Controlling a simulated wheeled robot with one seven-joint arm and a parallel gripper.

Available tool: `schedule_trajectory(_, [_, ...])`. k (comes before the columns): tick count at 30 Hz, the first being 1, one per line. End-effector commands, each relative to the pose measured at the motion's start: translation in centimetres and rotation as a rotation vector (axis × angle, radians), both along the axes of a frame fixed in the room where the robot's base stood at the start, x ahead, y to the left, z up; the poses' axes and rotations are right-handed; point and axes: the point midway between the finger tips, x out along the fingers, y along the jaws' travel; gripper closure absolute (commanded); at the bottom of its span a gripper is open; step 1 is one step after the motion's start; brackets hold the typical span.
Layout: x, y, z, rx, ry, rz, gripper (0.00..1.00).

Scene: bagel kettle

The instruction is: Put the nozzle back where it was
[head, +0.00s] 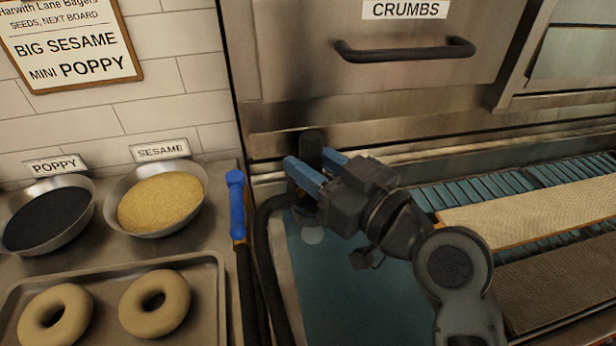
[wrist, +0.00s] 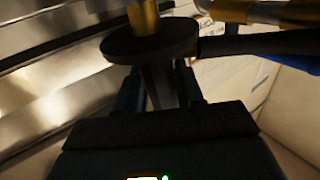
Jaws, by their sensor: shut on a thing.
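My gripper (head: 314,168) has blue fingers and is shut on the nozzle, just in front of the steel oven front. In the wrist view the nozzle shows a black disc (wrist: 150,42) with a brass piece above it, and its dark body runs down between my fingers (wrist: 160,88). In the head view a dark rounded part (head: 311,146) rises behind the fingertips; I cannot tell if it is the nozzle or a holder. A black hose (head: 264,230) curves from near the gripper down along the counter edge. My gripper hides most of the nozzle.
Further left are a poppy bowl (head: 48,215), a sesame bowl (head: 160,202) and a tray (head: 205,270) of bagels. Boards (head: 540,212) lie on slats at right. A brass pipe (wrist: 270,12) shows in the wrist view.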

Motion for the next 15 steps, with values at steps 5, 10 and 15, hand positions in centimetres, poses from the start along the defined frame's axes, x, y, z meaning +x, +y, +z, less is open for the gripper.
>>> schedule_trajectory(5, [-0.55, -0.58, -1.93, 0.001, -0.001, -0.001, 1.0])
schedule_trajectory(10, [-0.57, -0.59, -1.69, 0.001, -0.001, 0.0, 1.0])
schedule_trajectory(15, [-0.55, -0.59, -1.99, 0.001, -0.001, 0.0, 1.0])
